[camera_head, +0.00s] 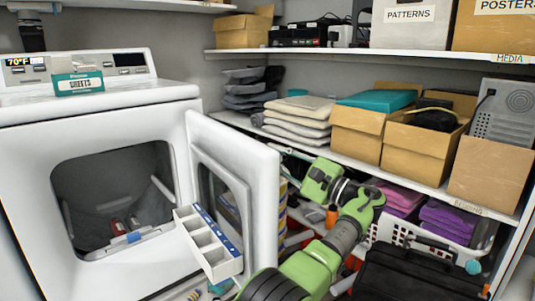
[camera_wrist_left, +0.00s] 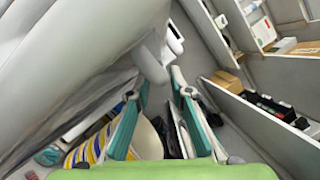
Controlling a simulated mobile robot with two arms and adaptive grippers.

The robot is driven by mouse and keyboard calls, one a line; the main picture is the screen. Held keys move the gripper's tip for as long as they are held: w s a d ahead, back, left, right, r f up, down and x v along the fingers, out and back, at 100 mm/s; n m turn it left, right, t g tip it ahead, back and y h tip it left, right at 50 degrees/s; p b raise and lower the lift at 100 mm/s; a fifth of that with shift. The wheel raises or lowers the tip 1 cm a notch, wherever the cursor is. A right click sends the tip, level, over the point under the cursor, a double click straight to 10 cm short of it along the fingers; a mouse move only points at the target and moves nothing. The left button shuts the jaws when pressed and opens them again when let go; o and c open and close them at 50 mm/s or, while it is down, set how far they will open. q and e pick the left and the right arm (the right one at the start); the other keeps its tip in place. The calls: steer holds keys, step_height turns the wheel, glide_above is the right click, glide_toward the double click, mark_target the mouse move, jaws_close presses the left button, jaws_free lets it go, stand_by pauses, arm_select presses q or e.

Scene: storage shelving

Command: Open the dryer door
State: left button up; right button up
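The white dryer (camera_head: 100,110) stands at the left, and its dark round-cornered opening (camera_head: 110,190) is uncovered. The dryer door (camera_head: 262,180) stands swung out to the right, well away from the opening. In the left wrist view my left gripper (camera_wrist_left: 157,82) shows two teal fingers spread apart with nothing clearly held. A large white surface (camera_wrist_left: 75,50) fills the upper left there. My right gripper is not in view.
A white divided tray (camera_head: 208,250) sits below the door's inner side. Shelves on the right hold cardboard boxes (camera_head: 357,130) and folded cloths (camera_head: 298,110). A black case (camera_head: 415,275) and a white basket (camera_head: 400,232) stand low at right.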

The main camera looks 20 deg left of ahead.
arm_select(q)
steer(key=v, duration=0.4)
steer(key=shift+d+f, duration=0.1)
steer(key=shift+d, duration=0.3)
steer(key=shift+f, duration=0.1)
